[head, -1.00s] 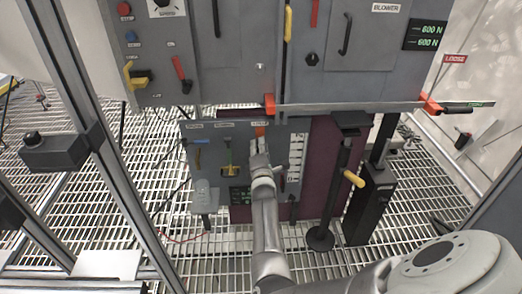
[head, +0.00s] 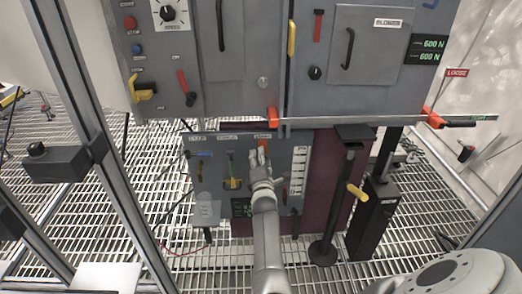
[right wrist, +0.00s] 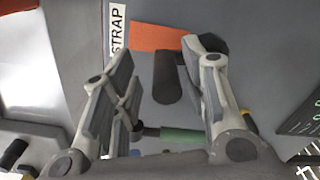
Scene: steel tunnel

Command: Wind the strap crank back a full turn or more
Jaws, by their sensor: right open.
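The lower grey panel (head: 208,182) carries several controls under small labels. In the right wrist view a STRAP label (right wrist: 117,30) stands beside an orange patch (right wrist: 158,37). A dark cylindrical grip (right wrist: 167,77), which looks like the strap crank's handle, sticks out below the patch. My right gripper (right wrist: 157,55) is open, with the dark grip between its fingers and nearer the right finger; I cannot tell if they touch. My left gripper is not in view.
A green-handled lever (head: 230,165) is just left of my right gripper. A blue lever (head: 203,153) is further left. A black post with a yellow handle (head: 356,192) stands to the right. The upper cabinet (head: 240,60) overhangs the panel. The floor is open grating.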

